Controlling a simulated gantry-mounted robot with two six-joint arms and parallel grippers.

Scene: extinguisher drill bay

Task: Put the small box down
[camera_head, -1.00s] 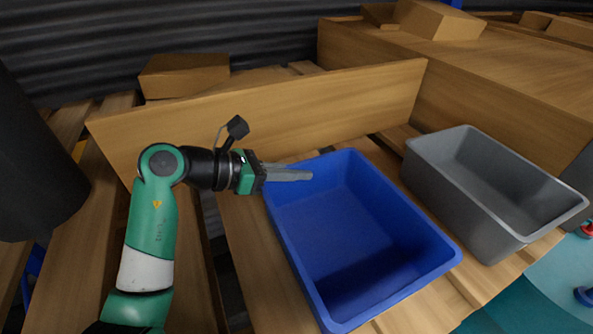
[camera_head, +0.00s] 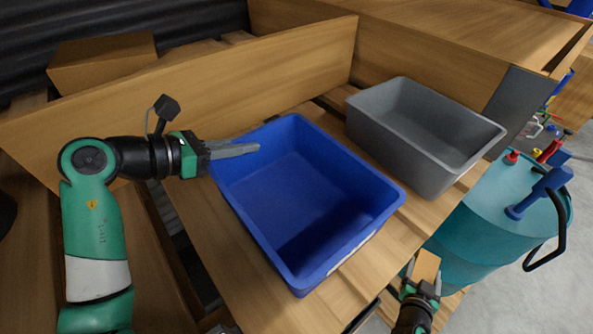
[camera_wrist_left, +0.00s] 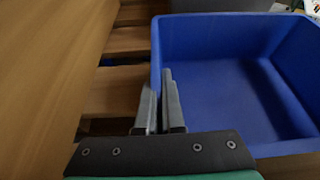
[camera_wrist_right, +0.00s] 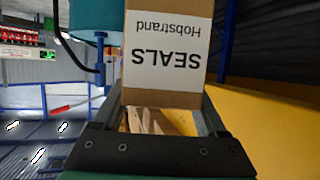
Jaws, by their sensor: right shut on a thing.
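The small box (camera_head: 427,264) is brown cardboard and is held up at the lower right of the head view. In the right wrist view the small box (camera_wrist_right: 166,55) has a white label reading "SEALS Hobstrand", upside down. My right gripper (camera_head: 422,284) is shut on it, one finger on each side. My left gripper (camera_head: 258,149) is empty over the far left rim of the blue tub (camera_head: 362,238). Its fingers (camera_wrist_left: 160,85) lie close together. The blue tub is empty and stands on a slatted wooden surface. A grey tub (camera_head: 425,187), also empty, stands behind it to the right.
A teal drum (camera_head: 478,232) with a blue pump handle and black hose stands at the right, beyond my right gripper. A wooden board (camera_head: 300,62) stands upright behind the tubs. A cardboard box (camera_head: 100,66) lies behind it at the left.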

